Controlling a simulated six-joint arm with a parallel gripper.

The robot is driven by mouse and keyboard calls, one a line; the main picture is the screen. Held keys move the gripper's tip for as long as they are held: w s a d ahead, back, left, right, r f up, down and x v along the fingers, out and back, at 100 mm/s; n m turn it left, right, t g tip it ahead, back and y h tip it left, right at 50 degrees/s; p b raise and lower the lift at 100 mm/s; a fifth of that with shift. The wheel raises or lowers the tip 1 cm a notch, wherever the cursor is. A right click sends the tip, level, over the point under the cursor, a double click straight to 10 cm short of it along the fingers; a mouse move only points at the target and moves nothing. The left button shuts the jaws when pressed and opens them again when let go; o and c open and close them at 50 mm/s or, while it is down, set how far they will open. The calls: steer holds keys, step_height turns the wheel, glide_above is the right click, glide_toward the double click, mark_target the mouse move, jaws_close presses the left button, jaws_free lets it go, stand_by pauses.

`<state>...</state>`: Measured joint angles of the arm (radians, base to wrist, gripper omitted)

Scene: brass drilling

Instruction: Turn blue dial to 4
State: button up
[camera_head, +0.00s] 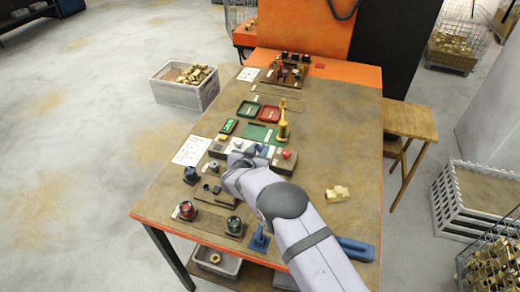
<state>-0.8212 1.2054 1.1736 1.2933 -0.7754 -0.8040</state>
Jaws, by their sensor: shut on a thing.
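My gripper (236,159) is small and partly hidden by its own wrist, at the near edge of a grey fixture in the middle of the table. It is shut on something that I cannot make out. A blue part (262,150) shows just right of it on the fixture; I cannot tell whether it is a dial or whether the jaws touch it. No dial number is readable.
A red button (287,154) is on the fixture's right. A yellow upright tool (283,122), green tray (248,109) and red tray (269,114) lie behind. A brass piece (338,194) lies right of my arm.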

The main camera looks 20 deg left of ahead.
steer(key=shift+r, duration=0.1)
steer(key=o, duration=1)
steer(key=shift+o, duration=0.2)
steer(key=b+v, duration=0.2)
steer(key=v, duration=0.5)
steer(key=shift+s, duration=0.1)
